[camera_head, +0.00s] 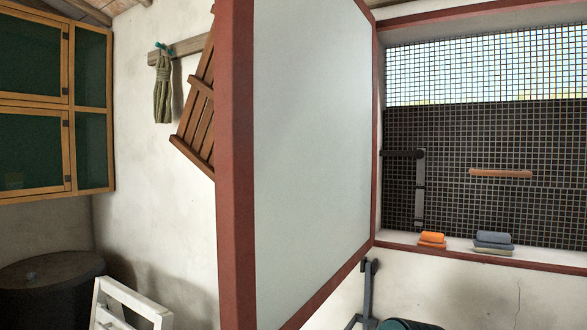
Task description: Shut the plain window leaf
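The plain window leaf (312,135) stands open in the middle of the head view, with a red-brown frame and a smooth pale panel. Its near upright edge (236,170) is toward me, and its far edge meets the left side of the window opening. The window opening (480,260) is at the right, with a red-brown frame, a pale sill and a dark mesh (540,150) behind. Neither of my grippers is in view.
Folded orange cloths (432,240) and grey-blue cloths (493,241) lie on the sill. A grey metal stand (368,290) and a dark green round container (405,324) are below. A white slatted object (125,305) and a dark barrel (50,285) are at lower left.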

